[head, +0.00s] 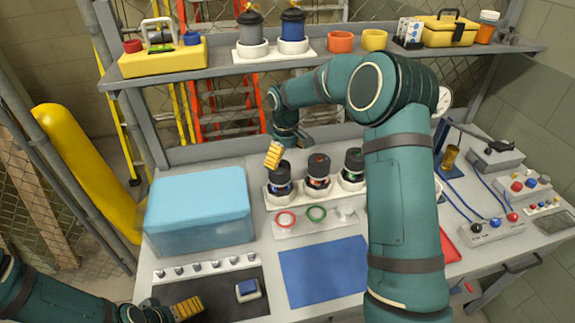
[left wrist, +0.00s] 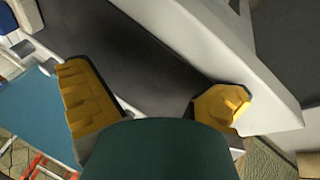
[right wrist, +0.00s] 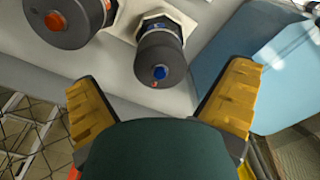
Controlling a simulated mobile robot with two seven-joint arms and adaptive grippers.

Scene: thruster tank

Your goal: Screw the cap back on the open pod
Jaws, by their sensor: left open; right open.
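Three pods stand in a white rack on the bench: the left pod (head: 280,180), the middle pod (head: 318,172) and the right pod (head: 353,167). All show dark tops; I cannot tell which is open, and no loose cap is clear. My right gripper (head: 274,153) is open and empty, just behind and above the left pod. In the right wrist view, a pod with a blue dot on its dark top (right wrist: 161,56) lies ahead of the open fingers, and one with an orange dot (right wrist: 62,22) is beside it. My left gripper (head: 182,309) is open and empty, low over the dark mat (head: 215,283).
A blue box (head: 199,215) stands left of the rack. The blue mat (head: 322,272) is clear. A shelf (head: 225,66) runs behind; control boxes (head: 525,187) stand right.

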